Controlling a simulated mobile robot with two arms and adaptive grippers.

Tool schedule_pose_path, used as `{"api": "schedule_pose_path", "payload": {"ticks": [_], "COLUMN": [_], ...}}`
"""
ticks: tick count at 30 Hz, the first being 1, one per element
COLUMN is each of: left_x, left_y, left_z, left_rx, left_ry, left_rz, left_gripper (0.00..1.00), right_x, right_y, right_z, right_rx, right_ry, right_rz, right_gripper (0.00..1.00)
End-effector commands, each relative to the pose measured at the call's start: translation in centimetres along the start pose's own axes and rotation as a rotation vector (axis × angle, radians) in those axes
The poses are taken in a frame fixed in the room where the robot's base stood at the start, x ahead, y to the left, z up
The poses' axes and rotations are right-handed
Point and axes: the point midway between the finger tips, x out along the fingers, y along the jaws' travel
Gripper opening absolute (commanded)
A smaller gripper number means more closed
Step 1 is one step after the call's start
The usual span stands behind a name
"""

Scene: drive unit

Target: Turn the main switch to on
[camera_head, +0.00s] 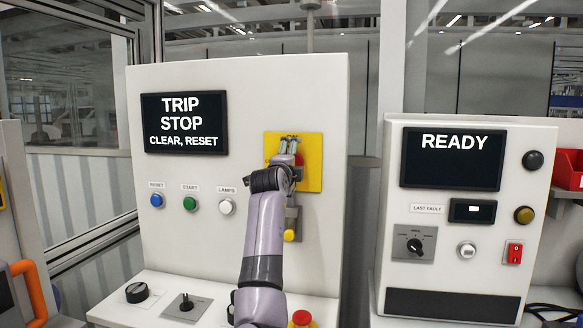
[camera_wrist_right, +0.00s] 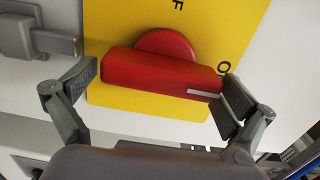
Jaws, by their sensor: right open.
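The main switch is a red bar handle (camera_wrist_right: 155,78) with a round red hub on a yellow plate (camera_head: 312,180); the plate also shows in the wrist view (camera_wrist_right: 135,112). A white line marks the handle's right end in the wrist view, and parts of black lettering show on the plate. My right gripper (camera_head: 289,143) is at the switch and hides most of it in the head view. In the wrist view my right gripper (camera_wrist_right: 161,84) is open, with one finger beyond each end of the handle. My left gripper is not in view.
A screen (camera_head: 185,124) reads TRIP STOP, CLEAR, RESET. Blue (camera_head: 157,200), green (camera_head: 190,204) and white (camera_head: 227,206) buttons sit below it. A grey fitting (camera_wrist_right: 40,38) is beside the plate. A second cabinet's screen (camera_head: 452,158) reads READY. A red-topped button (camera_head: 302,318) is on the desk.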

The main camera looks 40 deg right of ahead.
Motion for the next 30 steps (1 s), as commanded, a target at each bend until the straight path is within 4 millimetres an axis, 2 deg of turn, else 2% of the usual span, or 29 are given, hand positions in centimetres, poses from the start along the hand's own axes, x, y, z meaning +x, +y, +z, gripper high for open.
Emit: {"api": "schedule_pose_path", "payload": {"ticks": [5,8,15,21,25,30], "left_x": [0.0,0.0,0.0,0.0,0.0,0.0], "left_y": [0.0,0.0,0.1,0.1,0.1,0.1], "left_z": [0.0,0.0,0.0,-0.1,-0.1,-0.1], "left_rx": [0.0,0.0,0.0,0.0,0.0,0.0], "left_ry": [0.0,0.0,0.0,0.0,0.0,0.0], "left_rz": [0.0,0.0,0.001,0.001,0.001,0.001], "left_gripper": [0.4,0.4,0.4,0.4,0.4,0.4], "right_x": [-1.2,-2.7,-7.5,-10.6,-11.7,-12.0], "right_y": [0.0,0.1,0.1,0.1,0.1,0.1], "right_z": [0.1,0.1,0.2,0.1,0.1,0.0], "right_rx": [0.0,0.002,0.003,0.0,0.0,0.0], "right_ry": [-0.001,-0.001,-0.003,-0.001,-0.001,0.0], "right_rz": [-0.002,0.0,0.0,0.0,0.001,0.001], "right_gripper": [1.0,1.0,1.0,1.0,1.0,1.0]}}
